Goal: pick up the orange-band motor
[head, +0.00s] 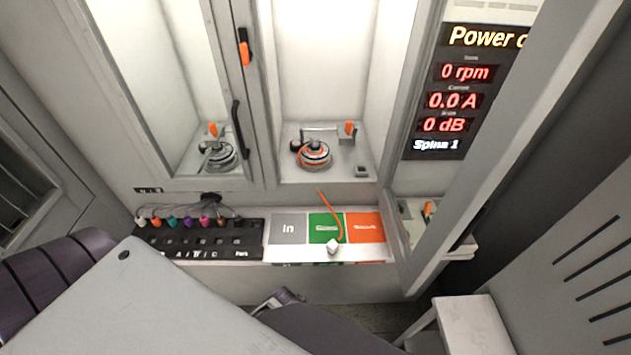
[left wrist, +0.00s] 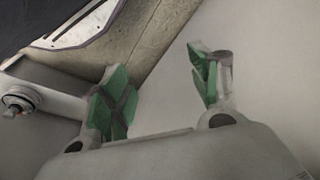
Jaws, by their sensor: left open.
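A round motor with an orange band (head: 315,153) sits in the middle bay in the head view. An orange cable (head: 331,212) hangs below this bay and ends at a white plug (head: 333,247) by the label tray; whether it joins the motor is unclear. My left gripper (left wrist: 160,85) shows in the left wrist view, open, with green pads wide apart and nothing between them. No motor shows in that view. I cannot make out the left fingertips in the head view, and my right gripper is not in view.
A second motor (head: 219,155) sits in the left bay behind a door frame with a dark handle (head: 237,130). A tray has grey, green (head: 326,228) and orange (head: 364,226) sections. A black socket panel (head: 200,240) with several coloured plugs is left of it. A display (head: 466,95) stands right.

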